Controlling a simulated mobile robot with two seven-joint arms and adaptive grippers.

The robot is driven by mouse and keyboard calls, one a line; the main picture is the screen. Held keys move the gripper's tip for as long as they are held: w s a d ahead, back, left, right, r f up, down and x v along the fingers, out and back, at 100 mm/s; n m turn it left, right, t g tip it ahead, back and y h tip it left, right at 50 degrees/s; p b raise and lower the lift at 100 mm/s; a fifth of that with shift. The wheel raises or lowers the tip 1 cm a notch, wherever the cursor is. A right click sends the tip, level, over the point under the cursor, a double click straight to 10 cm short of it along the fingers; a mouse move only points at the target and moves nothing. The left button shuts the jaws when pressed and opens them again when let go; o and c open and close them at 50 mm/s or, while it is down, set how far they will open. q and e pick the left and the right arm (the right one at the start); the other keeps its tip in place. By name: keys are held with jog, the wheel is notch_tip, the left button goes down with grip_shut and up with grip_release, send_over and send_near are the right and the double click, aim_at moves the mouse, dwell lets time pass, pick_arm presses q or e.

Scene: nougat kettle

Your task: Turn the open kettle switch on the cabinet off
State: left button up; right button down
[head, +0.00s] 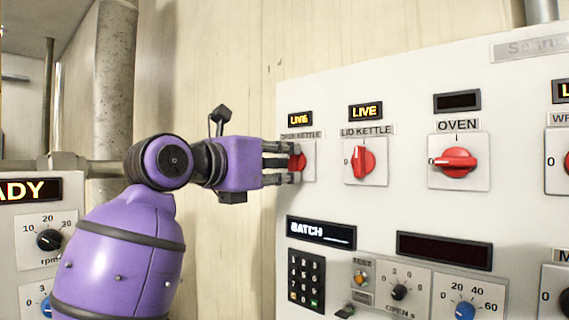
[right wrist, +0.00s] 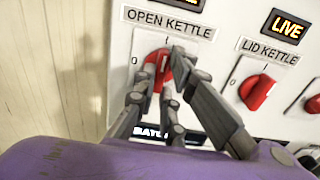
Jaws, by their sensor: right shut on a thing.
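The open kettle switch is a red rotary knob (head: 296,162) on a white plate at the left edge of the cabinet (head: 390,105). It also shows in the right wrist view (right wrist: 157,68), under the label OPEN KETTLE, with a 0 mark to its left and a line mark above. A display above it reads LIVE (head: 299,118). My right gripper (head: 291,162) is shut on the knob, with a finger on either side of it; its fingers also show in the right wrist view (right wrist: 158,85). The fingers partly hide the knob. My left gripper is not in view.
A lid kettle knob (head: 363,162) and an oven knob (head: 455,163) sit to the right. A BATCH display (head: 321,232), keypad (head: 306,279) and small dials are below. Another panel (head: 45,225) stands at the left. A bare wall lies behind my gripper.

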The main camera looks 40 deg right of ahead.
jog(key=shift+s+r+n+p, duration=0.1)
jog(key=shift+r+n+p, duration=0.1)
jog(key=shift+n+p, duration=0.15)
jog(key=n+p, duration=0.2)
jog(key=p, duration=0.1)
jog(key=shift+s+r+n, duration=0.2)
jog(key=shift+r+n, duration=0.05)
jog(key=shift+n, duration=0.1)
jog(key=shift+n+p, duration=0.7)
jog(key=shift+n, duration=0.2)
jog(key=shift+w+f+n+p, duration=0.15)
jog(key=shift+n+p, duration=0.25)
jog(key=shift+n, duration=0.6)
jog(key=shift+f+n, duration=0.15)
jog(key=shift+n, duration=1.65)
jog(key=n, duration=0.3)
jog(key=shift+n, duration=0.3)
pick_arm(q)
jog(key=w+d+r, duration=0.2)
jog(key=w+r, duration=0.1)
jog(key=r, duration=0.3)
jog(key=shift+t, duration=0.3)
pick_arm(e)
jog(key=shift+n, duration=1.7)
